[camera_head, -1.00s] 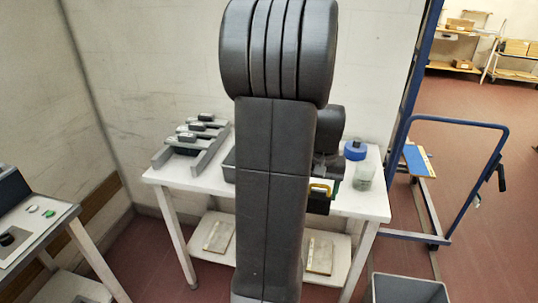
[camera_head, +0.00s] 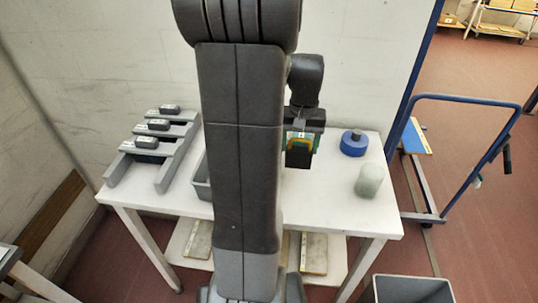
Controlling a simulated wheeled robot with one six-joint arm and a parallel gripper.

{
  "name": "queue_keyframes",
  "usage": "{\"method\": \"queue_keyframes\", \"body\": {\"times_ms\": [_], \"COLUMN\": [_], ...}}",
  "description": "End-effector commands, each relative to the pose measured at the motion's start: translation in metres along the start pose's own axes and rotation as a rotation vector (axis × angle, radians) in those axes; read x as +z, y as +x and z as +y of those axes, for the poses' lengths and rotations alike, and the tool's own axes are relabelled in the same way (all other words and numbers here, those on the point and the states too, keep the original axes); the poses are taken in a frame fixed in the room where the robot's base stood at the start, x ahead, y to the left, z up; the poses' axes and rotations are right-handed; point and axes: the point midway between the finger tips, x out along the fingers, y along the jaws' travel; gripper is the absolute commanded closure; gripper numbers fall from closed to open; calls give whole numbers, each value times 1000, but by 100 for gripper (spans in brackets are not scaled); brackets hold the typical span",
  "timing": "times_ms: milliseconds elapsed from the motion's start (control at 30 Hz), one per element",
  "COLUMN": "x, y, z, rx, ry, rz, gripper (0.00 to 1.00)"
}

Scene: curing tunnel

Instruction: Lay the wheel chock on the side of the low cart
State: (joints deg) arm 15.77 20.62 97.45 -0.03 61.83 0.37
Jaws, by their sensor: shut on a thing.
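My gripper (camera_head: 303,133) hangs over the white table, just right of my arm, which hides part of it. It is shut on a small dark block with a yellow-orange edge (camera_head: 299,157), which seems to be the wheel chock. Whether the block touches the tabletop cannot be told. The low cart (camera_head: 428,217) stands on the floor to the right of the table, with a blue tube frame and handle. A blue panel with a yellow edge (camera_head: 415,139) shows at its far left. The cart is partly cut off from view by the table and bin.
The white table (camera_head: 330,210) bears a grey rack (camera_head: 168,175) with dark-topped pieces at left, a grey tray (camera_head: 201,180) partly behind my arm, a blue round object (camera_head: 353,143) and a translucent jar (camera_head: 369,181). A grey bin (camera_head: 410,290) stands at front right.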

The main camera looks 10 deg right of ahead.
Motion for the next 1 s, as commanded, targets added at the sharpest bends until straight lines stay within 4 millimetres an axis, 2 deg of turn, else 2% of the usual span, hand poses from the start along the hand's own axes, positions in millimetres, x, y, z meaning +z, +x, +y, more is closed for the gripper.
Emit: {"method": "queue_keyframes", "body": {"times_ms": [100, 200, 367, 600, 1000], "x": [1, 1, 0, 0, 0], "y": [24, 39, 53, 83, 89], "z": [0, 0, 0, 0, 0], "rx": [0, 0, 0, 0, 0], "ry": [0, 0, 0, 0, 0], "rz": [-6, -4, -3, -3, 0], "gripper": [70, 70, 70, 70, 70]}}
